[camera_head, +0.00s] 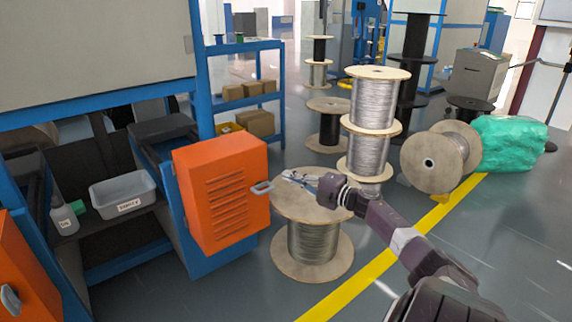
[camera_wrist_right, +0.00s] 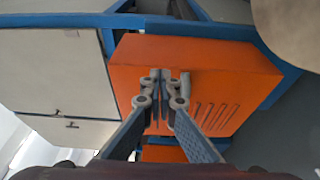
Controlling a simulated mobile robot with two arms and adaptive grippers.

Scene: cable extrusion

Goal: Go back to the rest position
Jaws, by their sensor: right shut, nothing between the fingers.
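My right gripper (camera_head: 286,176) reaches in from the lower right in the head view. It is shut and empty, just right of the grey handle (camera_head: 261,187) of an orange louvred door (camera_head: 222,192), with a small gap seeming to lie between them. In the right wrist view its fingertips (camera_wrist_right: 161,78) are together in front of the orange door (camera_wrist_right: 215,75). My left gripper is not in view.
A wooden cable spool (camera_head: 315,243) stands below my right gripper. Stacked spools (camera_head: 372,103) stand behind my arm, with a tipped spool (camera_head: 430,162) and green wrapped bundle (camera_head: 510,141) to the right. A shelf holds a grey bin (camera_head: 123,194). Floor is clear around the yellow line (camera_head: 345,294).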

